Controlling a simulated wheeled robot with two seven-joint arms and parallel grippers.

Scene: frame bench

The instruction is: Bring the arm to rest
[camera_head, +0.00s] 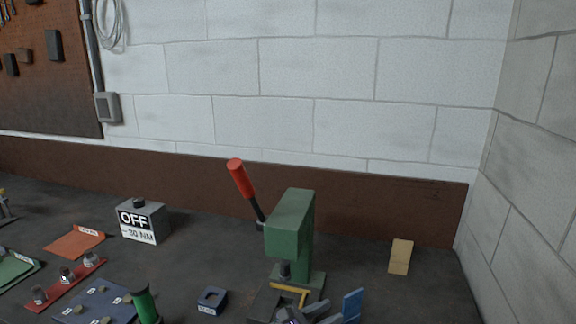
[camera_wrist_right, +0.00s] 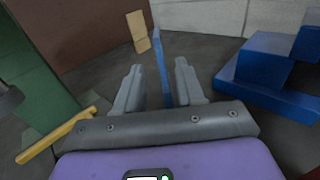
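My right gripper (camera_head: 322,313) is low at the bottom edge of the head view, just right of the green press's base. The green arbor press (camera_head: 291,225) has a red-handled lever (camera_head: 240,178) tilted up to the left. My left gripper is not in view.
Near the gripper are a yellow bar (camera_head: 289,289), blue blocks (camera_wrist_right: 265,65) and a wooden piece (camera_head: 401,257). Left lie an OFF box (camera_head: 143,222), a dark blue holder (camera_head: 212,300), a green cylinder (camera_head: 144,304) and trays. A brick wall closes the right side.

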